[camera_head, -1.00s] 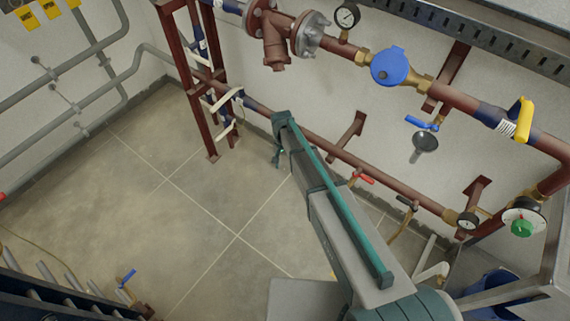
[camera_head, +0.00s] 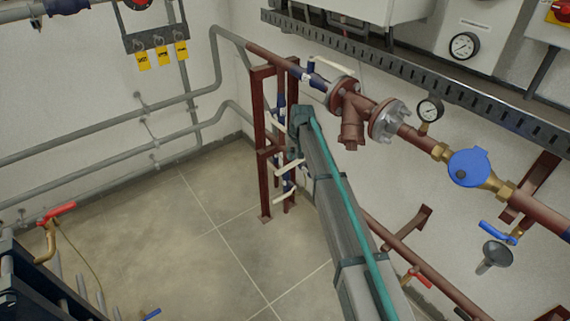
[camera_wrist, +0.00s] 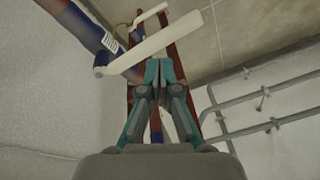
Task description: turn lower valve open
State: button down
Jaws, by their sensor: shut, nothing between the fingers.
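My gripper (camera_head: 292,160) is at the far end of my arm, beside the red pipe frame. In the wrist view its fingers (camera_wrist: 162,70) are together and empty. A long white lever handle (camera_wrist: 160,42) on a blue pipe section lies just beyond the fingertips; I cannot tell whether they touch. A smaller white handle (camera_wrist: 151,13) shows behind it. In the head view, white handles (camera_head: 285,195) show low on the frame, partly hidden by my arm and gripper. Another white handle (camera_head: 333,68) is on the upper pipe. I cannot tell for certain which is the lower valve.
The red frame (camera_head: 260,150) stands near the room corner. A flanged strainer (camera_head: 352,122), a gauge (camera_head: 430,109) and a blue meter (camera_head: 467,167) sit on the upper pipe. Grey pipes (camera_head: 100,146) run along the left wall. The floor (camera_head: 165,225) left of the frame is clear.

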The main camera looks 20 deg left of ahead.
aim_at(294, 164)
jog(key=w+a+r+n+y, duration=0.1)
jog(key=w+a+r+n, duration=0.25)
jog(key=n, duration=0.25)
jog(key=p+x, duration=0.2)
jog(key=x, duration=0.9)
jog(key=shift+s+d+r+p, duration=0.1)
jog(key=shift+s+d+p, duration=0.1)
jog(key=shift+s+d, duration=0.3)
jog(key=shift+s+d+r+p, duration=0.1)
jog(key=shift+s+d+p, duration=0.15)
jog(key=shift+d, duration=0.4)
jog(key=shift+s+d+r+p, duration=0.1)
jog(key=shift+s+d+p, duration=0.1)
jog(key=shift+s+d, duration=0.3)
jog(key=shift+w, duration=0.15)
